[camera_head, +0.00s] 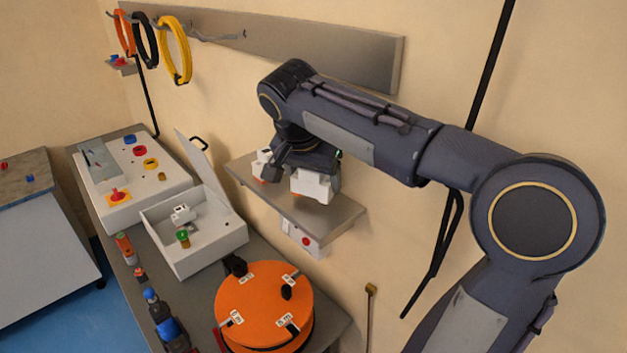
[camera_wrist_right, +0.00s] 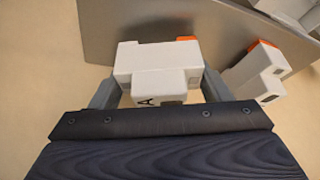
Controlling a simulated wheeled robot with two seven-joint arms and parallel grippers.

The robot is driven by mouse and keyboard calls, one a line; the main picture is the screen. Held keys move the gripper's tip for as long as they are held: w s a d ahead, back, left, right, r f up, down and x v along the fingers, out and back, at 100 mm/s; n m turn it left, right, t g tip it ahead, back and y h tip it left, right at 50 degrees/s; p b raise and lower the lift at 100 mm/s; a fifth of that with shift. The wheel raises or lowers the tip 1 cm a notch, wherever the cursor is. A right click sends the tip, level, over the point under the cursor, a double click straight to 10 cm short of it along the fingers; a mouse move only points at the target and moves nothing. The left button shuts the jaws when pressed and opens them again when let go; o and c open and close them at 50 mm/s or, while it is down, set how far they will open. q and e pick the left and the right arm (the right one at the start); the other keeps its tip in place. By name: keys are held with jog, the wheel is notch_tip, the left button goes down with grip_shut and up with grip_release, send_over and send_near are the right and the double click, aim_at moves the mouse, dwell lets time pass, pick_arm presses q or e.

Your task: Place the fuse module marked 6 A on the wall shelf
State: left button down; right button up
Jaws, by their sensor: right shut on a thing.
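My right gripper (camera_head: 308,172) is shut on a white fuse module (camera_head: 312,186), held over the grey wall shelf (camera_head: 335,215). In the right wrist view the held module (camera_wrist_right: 158,62) sits between the two fingers. A letter A shows on it, but I cannot read the number. An orange part shows at its far edge. I cannot tell whether it touches the shelf. A second white module with an orange part (camera_head: 263,158) is at the shelf's left end. It also shows in the right wrist view (camera_wrist_right: 258,76), to the right of the held one. My left gripper is not in view.
Below on the bench are an open white box (camera_head: 215,243) with a white module (camera_head: 182,213) inside, a control panel (camera_head: 130,190) and an orange reel (camera_head: 262,300). A white box with a red button (camera_head: 305,240) is under the shelf. Cable coils (camera_head: 175,50) hang above left.

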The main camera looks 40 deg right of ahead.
jog(key=shift+f, duration=0.7)
jog(key=shift+f, duration=0.25)
jog(key=o, duration=1.1)
jog(key=shift+r, duration=0.1)
